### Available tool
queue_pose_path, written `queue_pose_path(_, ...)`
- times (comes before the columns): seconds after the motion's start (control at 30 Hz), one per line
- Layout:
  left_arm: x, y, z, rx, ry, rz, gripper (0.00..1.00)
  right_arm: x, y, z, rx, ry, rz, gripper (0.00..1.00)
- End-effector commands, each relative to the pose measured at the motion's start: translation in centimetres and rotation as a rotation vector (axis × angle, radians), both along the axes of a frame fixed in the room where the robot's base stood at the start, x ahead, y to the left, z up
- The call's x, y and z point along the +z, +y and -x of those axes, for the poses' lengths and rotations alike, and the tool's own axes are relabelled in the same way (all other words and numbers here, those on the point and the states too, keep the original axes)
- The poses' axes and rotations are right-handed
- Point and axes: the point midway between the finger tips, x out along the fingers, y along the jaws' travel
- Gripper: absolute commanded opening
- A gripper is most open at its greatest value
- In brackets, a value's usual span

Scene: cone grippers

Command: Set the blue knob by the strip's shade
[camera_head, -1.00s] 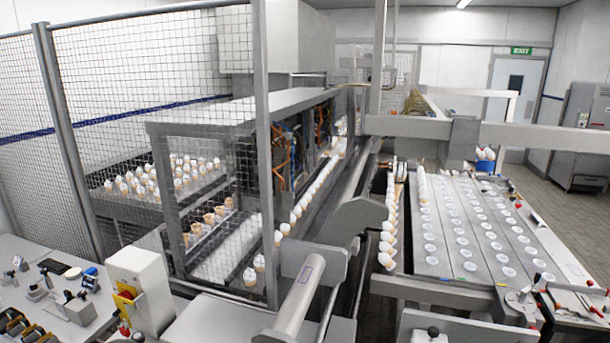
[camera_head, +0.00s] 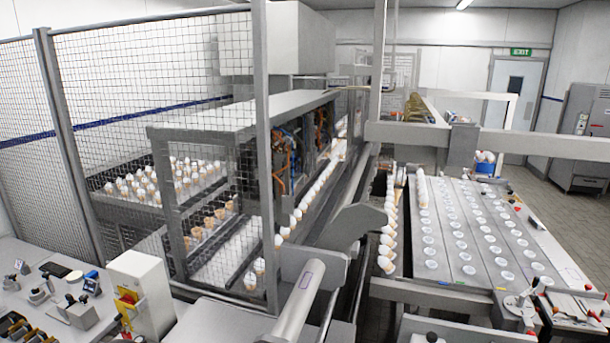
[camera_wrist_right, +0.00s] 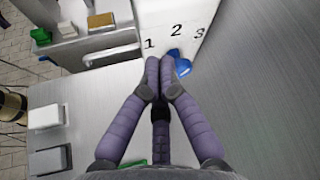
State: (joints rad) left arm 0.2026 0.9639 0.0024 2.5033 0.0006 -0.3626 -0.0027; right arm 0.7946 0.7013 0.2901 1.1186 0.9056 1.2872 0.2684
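The blue knob (camera_wrist_right: 183,67) shows in the right wrist view, on a white panel (camera_wrist_right: 185,22) marked 1, 2 and 3. It lies just below the 2 and 3, partly hidden by my fingers. My right gripper (camera_wrist_right: 162,63) has purple segmented fingers with its two front fingertips together at the knob's left side. I cannot tell whether they touch or pinch the knob. A third finger sits behind them. My left gripper is in neither view. I cannot make out which thing is the strip.
In the right wrist view, a metal handle (camera_wrist_right: 110,53), a green block (camera_wrist_right: 40,36) and an orange block (camera_wrist_right: 102,19) are at upper left. Bare grey metal (camera_wrist_right: 255,110) lies right. The head view shows a mesh fence (camera_head: 150,60) and a cup table (camera_head: 480,230).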

Motion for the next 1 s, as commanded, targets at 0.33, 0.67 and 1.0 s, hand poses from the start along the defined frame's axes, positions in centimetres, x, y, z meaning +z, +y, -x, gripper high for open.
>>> queue_pose_path(0.33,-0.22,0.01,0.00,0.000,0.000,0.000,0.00,-0.14,-0.05,-0.12,0.000,0.000,0.000,0.00)
queue_pose_path(0.67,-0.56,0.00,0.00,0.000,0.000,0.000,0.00,-0.36,-0.12,-0.34,0.000,0.000,-0.001,0.00)
queue_pose_path(1.0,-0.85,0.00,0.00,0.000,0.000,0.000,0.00,-0.57,-0.17,-0.55,0.000,0.001,0.000,0.00)
